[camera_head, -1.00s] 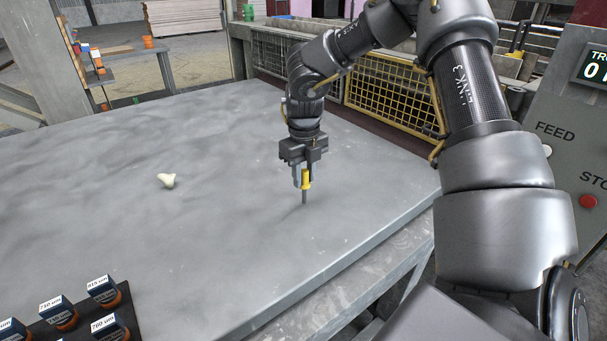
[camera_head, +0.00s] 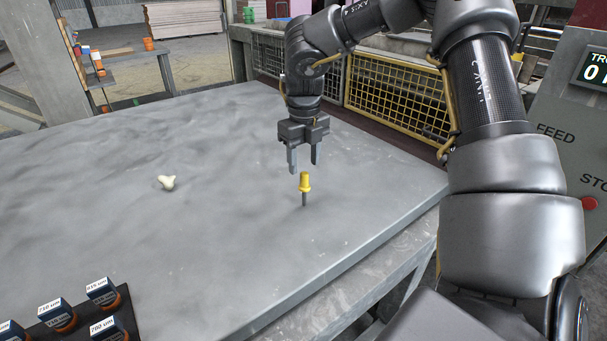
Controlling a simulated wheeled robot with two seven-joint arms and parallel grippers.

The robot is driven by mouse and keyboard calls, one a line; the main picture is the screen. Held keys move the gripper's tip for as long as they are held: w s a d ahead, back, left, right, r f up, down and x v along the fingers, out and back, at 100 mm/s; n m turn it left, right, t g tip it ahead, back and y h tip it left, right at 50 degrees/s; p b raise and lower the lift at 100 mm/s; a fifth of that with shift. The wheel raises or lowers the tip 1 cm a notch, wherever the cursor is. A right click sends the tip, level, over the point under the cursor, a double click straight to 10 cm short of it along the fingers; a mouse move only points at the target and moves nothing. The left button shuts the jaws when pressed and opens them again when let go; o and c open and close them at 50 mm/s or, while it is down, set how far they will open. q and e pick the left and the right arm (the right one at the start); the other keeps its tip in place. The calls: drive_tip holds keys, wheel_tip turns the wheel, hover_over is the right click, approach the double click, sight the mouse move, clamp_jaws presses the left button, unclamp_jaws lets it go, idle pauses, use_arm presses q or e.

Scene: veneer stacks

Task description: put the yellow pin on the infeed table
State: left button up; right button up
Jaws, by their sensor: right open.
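The yellow pin (camera_head: 305,183) stands upright on the grey infeed table (camera_head: 220,220), its yellow head up and its grey shank down, near the table's right side. My right gripper (camera_head: 303,168) is open and empty. Its two fingers point down just above and behind the pin's head, apart from it. My left gripper is not in view.
A small cream-coloured lump (camera_head: 167,182) lies on the table left of the pin. A dark tray (camera_head: 128,320) with several labelled blocks sits at the bottom left. A yellow mesh guard (camera_head: 395,106) runs behind the table, and a control panel (camera_head: 570,150) stands at right. The middle of the table is clear.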

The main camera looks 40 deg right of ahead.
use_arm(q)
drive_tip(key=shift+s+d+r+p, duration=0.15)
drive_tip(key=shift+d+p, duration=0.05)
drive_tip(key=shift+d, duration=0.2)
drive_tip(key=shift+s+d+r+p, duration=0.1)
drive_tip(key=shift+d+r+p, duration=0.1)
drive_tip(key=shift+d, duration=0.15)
use_arm(e)
wheel_tip(320, 180, up, 7)
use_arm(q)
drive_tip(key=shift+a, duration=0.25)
